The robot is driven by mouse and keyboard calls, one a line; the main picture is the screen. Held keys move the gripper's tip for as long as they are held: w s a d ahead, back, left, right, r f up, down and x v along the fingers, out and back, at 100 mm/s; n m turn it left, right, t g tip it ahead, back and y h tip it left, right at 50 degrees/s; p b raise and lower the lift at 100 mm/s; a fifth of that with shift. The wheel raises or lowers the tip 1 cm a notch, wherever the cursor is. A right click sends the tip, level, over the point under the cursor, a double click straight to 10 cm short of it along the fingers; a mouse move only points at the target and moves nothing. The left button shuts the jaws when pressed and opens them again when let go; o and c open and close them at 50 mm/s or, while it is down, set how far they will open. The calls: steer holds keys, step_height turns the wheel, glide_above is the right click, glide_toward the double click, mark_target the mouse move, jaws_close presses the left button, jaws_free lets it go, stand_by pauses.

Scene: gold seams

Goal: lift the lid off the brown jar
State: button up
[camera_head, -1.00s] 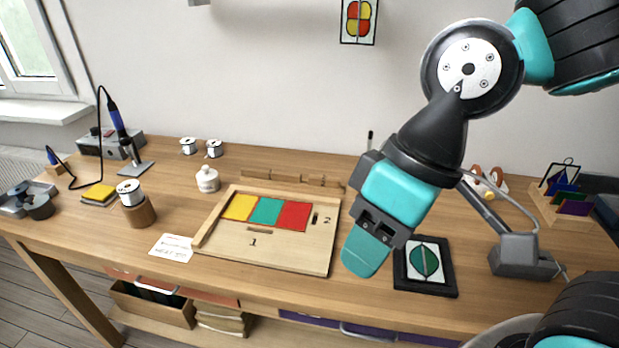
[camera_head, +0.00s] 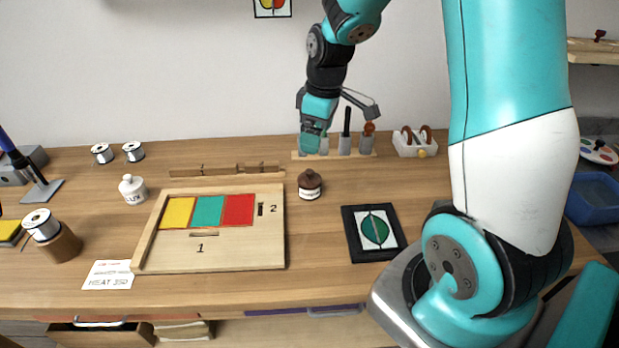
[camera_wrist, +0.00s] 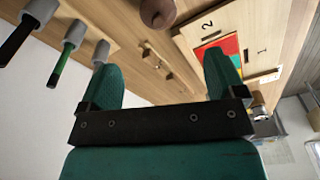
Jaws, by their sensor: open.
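The brown jar (camera_head: 310,190) stands upright on the bench, right of the wooden board. It is small, with a pale label band and a brown knobbed lid (camera_head: 309,175) on top. My gripper (camera_head: 311,148) points down at the back of the bench, behind the jar and slightly left in the picture, apart from it. In the wrist view, my gripper (camera_wrist: 166,75) has its two teal fingers spread with nothing between them. A round brown thing at the top edge of that view, probably the jar (camera_wrist: 157,12), lies beyond the fingers.
A tool rack (camera_head: 350,152) stands close by my gripper at the back. The wooden board (camera_head: 240,255) holds yellow, green and red pieces. A black-framed leaf panel (camera_head: 352,232) lies right of the jar. A white flux jar (camera_head: 132,190) stands left.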

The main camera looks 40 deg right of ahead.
glide_above(310, 171)
steer(key=s, duration=0.1)
step_height(310, 171, down, 6)
steer(key=shift+d+f, duration=0.1)
steer(key=shift+f, duration=0.05)
steer(key=shift+w+f+p, duration=0.2)
steer(key=shift+f+p, duration=0.05)
steer(key=shift+f, duration=0.7)
steer(key=shift+w+f+p, duration=0.15)
steer(key=shift+f+p, duration=0.1)
steer(key=shift+f, duration=0.65)
steer(key=shift+w+f+p, duration=0.2)
steer(key=shift+f+p, duration=0.05)
steer(key=shift+f, duration=0.7)
steer(key=c, duration=1)
steer(key=shift+r, duration=0.1)
